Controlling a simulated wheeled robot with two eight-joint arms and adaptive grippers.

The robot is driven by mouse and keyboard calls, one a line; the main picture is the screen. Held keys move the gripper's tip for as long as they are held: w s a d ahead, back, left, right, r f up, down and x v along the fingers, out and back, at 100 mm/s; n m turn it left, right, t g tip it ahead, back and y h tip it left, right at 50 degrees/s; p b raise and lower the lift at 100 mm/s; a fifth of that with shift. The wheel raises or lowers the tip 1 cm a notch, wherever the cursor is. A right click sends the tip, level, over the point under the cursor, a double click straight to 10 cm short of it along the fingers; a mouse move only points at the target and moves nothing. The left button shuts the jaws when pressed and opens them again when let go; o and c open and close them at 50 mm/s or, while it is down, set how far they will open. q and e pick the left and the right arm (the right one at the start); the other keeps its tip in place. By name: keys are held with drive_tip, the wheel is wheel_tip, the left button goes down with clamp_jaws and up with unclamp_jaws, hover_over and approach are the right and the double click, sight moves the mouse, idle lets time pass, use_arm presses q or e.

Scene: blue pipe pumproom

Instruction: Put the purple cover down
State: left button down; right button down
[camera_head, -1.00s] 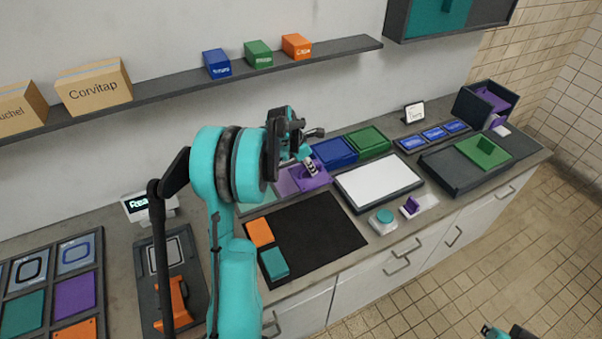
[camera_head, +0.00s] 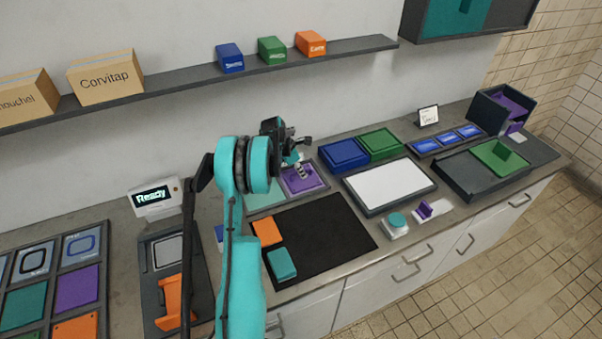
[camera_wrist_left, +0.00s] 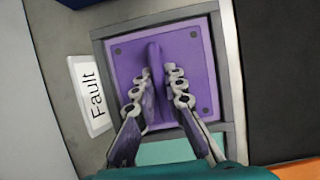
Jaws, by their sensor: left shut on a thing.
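The purple cover (camera_head: 314,184) is a square plate with a raised upright ridge. In the wrist view the cover (camera_wrist_left: 192,55) lies within the grey frame (camera_wrist_left: 225,65) of a tray, which also shows in the head view (camera_head: 286,206). My left gripper (camera_head: 303,174) is over the cover. In the wrist view its fingers (camera_wrist_left: 161,82) are shut on the ridge, one on each side. The cover looks level in its compartment; whether it touches the bottom I cannot tell. My right gripper is out of view.
A teal section (camera_wrist_left: 165,150) adjoins the cover. A "Fault" card (camera_wrist_left: 91,96) stands beside the tray. Blue (camera_head: 343,154) and green (camera_head: 381,143) trays stand behind to the right. A black mat (camera_head: 325,240) and a white board (camera_head: 390,185) lie nearby.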

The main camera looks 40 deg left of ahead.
use_arm(q)
drive_tip(key=shift+r, duration=0.1)
drive_tip(key=shift+f, duration=0.25)
drive_tip(key=c, duration=1.6)
unclamp_jaws()
drive_tip(key=shift+r, duration=0.1)
drive_tip(key=shift+r, duration=0.1)
